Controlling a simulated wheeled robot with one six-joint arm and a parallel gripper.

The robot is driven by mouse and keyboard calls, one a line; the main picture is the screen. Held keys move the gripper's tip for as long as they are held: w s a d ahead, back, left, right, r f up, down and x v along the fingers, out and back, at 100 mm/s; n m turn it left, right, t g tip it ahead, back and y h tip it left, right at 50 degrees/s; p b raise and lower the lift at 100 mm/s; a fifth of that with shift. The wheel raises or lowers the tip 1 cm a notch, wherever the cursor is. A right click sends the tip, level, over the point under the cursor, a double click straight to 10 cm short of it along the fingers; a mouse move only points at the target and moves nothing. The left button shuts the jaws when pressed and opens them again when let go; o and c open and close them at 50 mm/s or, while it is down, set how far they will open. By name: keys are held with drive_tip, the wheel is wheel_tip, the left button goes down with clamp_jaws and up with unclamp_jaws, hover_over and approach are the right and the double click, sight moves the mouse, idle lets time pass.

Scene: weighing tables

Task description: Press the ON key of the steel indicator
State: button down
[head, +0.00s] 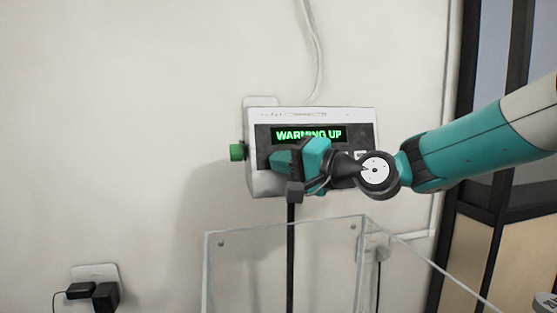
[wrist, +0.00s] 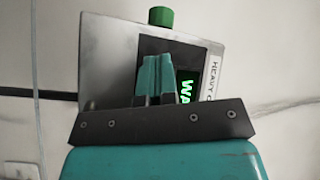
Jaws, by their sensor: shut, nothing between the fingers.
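The steel indicator (head: 258,183) is fixed to the wall, with a black front panel and a lit green display (head: 309,134) reading "WARMING UP". A green knob (head: 236,152) sticks out of its left side. My gripper (head: 281,160) is shut and empty in front of the lower part of the panel, and it hides the keys there. In the wrist view the indicator (wrist: 108,72) appears turned, and my gripper's fingertips (wrist: 157,62) lie over its black panel beside the display (wrist: 186,92). I cannot tell whether the fingertips touch a key.
A clear-walled box (head: 275,240) stands below the indicator, its top edge under my gripper. A wall socket with black plugs (head: 105,296) is at the lower left. A pale cable (head: 317,50) runs up the wall. The wall to the left is clear.

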drive_tip(key=shift+s, duration=0.1)
drive_tip(key=shift+s+d+r+b, duration=0.2)
drive_tip(key=shift+s+d+b, duration=0.1)
drive_tip(key=shift+s, duration=0.3)
drive_tip(key=shift+s+d+r+b, duration=0.2)
drive_tip(key=shift+s+r, duration=0.05)
drive_tip(key=shift+s, duration=0.55)
drive_tip(key=shift+s+d+r+b, duration=0.15)
drive_tip(key=shift+s+d+r, duration=0.05)
drive_tip(key=shift+s, duration=0.55)
drive_tip(key=shift+s+d+r+b, duration=0.2)
drive_tip(key=shift+s+r, duration=0.05)
drive_tip(key=shift+s, duration=0.55)
